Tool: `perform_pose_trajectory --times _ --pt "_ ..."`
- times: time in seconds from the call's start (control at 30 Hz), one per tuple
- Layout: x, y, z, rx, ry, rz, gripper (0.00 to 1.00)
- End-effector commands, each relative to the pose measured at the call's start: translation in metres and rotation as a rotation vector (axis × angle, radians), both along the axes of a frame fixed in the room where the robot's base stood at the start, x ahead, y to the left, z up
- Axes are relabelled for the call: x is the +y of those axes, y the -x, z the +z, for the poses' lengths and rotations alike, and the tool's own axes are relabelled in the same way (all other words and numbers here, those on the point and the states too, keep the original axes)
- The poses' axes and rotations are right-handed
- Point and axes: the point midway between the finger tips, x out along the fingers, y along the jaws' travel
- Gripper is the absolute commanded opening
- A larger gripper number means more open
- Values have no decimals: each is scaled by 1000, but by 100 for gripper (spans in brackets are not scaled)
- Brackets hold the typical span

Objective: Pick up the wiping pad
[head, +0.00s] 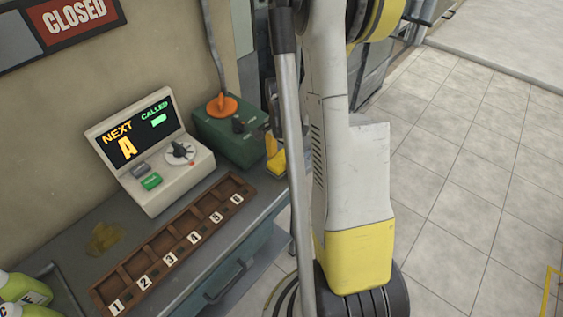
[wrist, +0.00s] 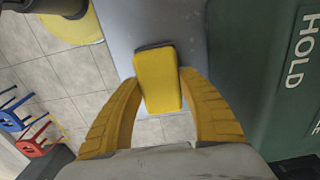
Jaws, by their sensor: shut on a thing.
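The wiping pad (wrist: 158,80) is a yellow block with a dark edge at its far end. In the wrist view it sits between the two yellow fingers of my gripper (wrist: 160,88), which is shut on it. The pad is over the grey counter's end, beside the green box; I cannot tell whether it touches the counter. In the head view, a yellow part of my gripper (head: 275,160) shows next to the green box, and my arm hides much of that area. I cannot tell pad from fingers there.
The green box (head: 228,130) with an orange-based lever stands at the counter's back right. A display console (head: 150,160) and a numbered wooden tray (head: 172,242) are on the counter. A brownish stain (head: 104,238) lies left of the tray. Open tiled floor (head: 470,190) is at right.

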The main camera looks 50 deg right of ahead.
Motion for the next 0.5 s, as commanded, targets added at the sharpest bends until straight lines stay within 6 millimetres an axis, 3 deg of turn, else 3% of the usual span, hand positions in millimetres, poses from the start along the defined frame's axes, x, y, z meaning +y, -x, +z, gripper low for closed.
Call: perform_pose_trajectory --times 0.27,0.5 --pt "0 0 7 0 0 0 16" --pt "0 0 46 1 0 0 16"
